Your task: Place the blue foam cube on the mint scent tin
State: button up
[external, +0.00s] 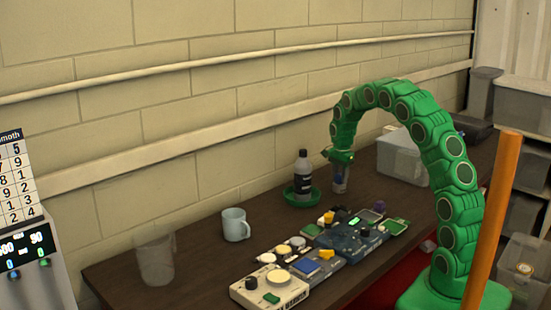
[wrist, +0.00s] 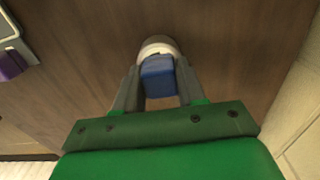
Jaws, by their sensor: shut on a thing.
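My gripper (wrist: 157,84) points down and is shut on the blue foam cube (wrist: 157,77), which sits between the two grey fingers. A pale, round, white-rimmed thing (wrist: 156,43) shows just beyond and partly behind the cube; it may be the mint scent tin, but its label and colour are hidden. I cannot tell whether the cube touches it.
A grey lidded bin (external: 402,160) stands behind right. Several devices (external: 270,289) fill the front. A pale blue mug (external: 235,225) and clear cup (external: 155,262) are left.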

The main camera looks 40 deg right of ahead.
aim_at(340, 174)
jog(key=o, duration=1)
jog(key=shift+r, duration=6.05)
